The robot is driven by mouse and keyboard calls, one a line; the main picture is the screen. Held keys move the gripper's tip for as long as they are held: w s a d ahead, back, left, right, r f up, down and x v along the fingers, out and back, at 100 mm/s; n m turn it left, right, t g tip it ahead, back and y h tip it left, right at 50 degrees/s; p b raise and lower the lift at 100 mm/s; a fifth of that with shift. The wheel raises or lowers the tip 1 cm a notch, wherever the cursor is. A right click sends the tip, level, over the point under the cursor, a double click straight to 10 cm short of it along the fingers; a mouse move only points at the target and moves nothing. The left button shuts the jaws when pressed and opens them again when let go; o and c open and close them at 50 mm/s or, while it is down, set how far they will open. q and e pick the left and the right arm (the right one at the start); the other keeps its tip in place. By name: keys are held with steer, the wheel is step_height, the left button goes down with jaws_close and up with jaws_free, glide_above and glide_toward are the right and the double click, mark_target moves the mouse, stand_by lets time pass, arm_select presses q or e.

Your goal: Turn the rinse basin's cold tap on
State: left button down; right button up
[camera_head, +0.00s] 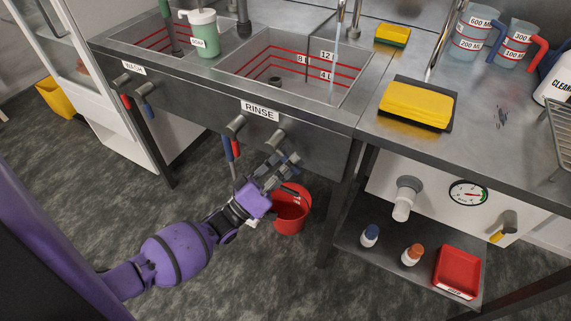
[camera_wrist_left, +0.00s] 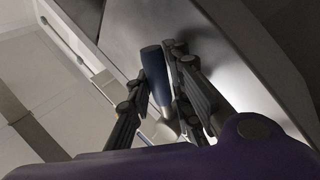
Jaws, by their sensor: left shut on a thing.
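The rinse basin (camera_head: 262,76) is a steel sink with red level lines, labelled RINSE (camera_head: 260,111) on its front. A thin pale streak (camera_head: 335,67), looking like running water, drops from its spout (camera_head: 340,22) into it. My left gripper (camera_head: 283,168) is shut below the right stub. In the wrist view, the blue tap handle (camera_wrist_left: 154,75) is between its fingers (camera_wrist_left: 160,98); its silver stem shows below.
A red bucket (camera_head: 291,212) stands on the floor beside my gripper. The wash basin (camera_head: 160,33) is on the left. Sponges (camera_head: 416,101) and jugs (camera_head: 474,36) stand on the counter at right. Bottles and a red tray (camera_head: 457,271) sit on the lower shelf.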

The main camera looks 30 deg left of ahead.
arm_select(q)
steer(key=n, duration=0.1)
steer(key=n+t+y, duration=0.1)
steer(key=n, duration=0.1)
steer(key=n+y, duration=0.1)
steer(key=shift+s+d+r+n+t+b, duration=0.15)
steer(key=shift+d+r+n+t+b, duration=0.15)
steer(key=shift+d+r+t, duration=0.1)
steer(key=shift+d+r+n+t+y, duration=0.1)
steer(key=shift+r+n+t+y, duration=0.2)
steer(key=shift+n+y, duration=0.55)
steer(key=shift+d+r+n+t+y, duration=0.2)
steer(key=shift+n+y, duration=0.4)
steer(key=shift+n, duration=0.4)
steer(key=shift+a+r+n+t+y, duration=0.1)
steer(key=shift+r+n+t+y, duration=0.2)
steer(key=shift+n+y, duration=0.55)
steer(key=shift+r+n, duration=0.1)
steer(key=shift+n, duration=0.2)
steer(key=c, duration=1.8)
jaws_free()
steer(key=shift+r, duration=0.1)
steer(key=shift+c, duration=0.2)
steer(key=v, duration=1.2)
